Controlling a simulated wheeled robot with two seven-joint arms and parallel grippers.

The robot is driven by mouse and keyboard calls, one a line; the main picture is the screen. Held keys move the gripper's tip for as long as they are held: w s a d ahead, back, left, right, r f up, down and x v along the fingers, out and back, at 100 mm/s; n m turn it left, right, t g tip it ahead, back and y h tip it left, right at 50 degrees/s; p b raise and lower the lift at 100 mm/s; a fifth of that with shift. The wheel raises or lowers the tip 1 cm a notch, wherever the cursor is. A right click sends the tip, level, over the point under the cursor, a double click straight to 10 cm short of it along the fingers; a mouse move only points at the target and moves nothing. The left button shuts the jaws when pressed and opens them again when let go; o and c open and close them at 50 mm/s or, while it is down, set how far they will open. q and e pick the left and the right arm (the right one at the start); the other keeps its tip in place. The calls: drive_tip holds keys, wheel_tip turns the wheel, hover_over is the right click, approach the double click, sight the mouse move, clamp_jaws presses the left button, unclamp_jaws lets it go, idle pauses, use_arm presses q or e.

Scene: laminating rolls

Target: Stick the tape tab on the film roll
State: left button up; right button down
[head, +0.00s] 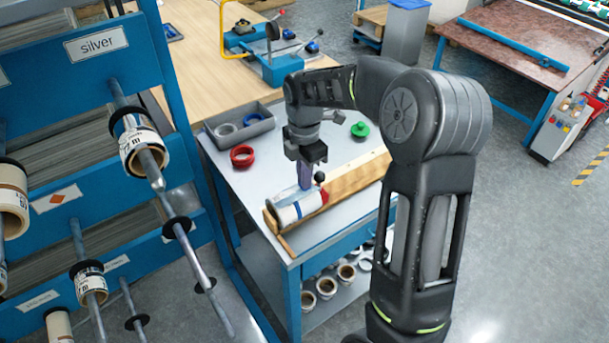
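The film roll (297,208) is a whitish cylinder with blue at its near end. It lies in a wooden cradle (345,184) on the workbench, close to the bench's near left corner. A red patch (324,196) shows at the roll's right end; I cannot tell whether it is the tape tab. My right gripper (305,186) points straight down at the roll, its tips at or just above the roll's top. I cannot tell whether it touches or holds anything, as the fingers show small and edge-on. My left gripper is out of view.
A blue rack (95,75) with rolls on rods stands at the left. On the bench are a grey tray (240,128), a red tape ring (242,156) and a green object (360,129). Several rolls (326,287) lie on the shelf below. Floor at the right is clear.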

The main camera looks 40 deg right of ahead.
drive_tip(key=shift+f, duration=0.15)
idle(0.4)
idle(0.4)
drive_tip(key=c, duration=1.6)
unclamp_jaws()
drive_tip(key=shift+o, duration=0.2)
wheel_tip(320, 180, up, 8)
drive_tip(key=shift+f+b, duration=0.1)
drive_tip(key=shift+b, duration=0.35)
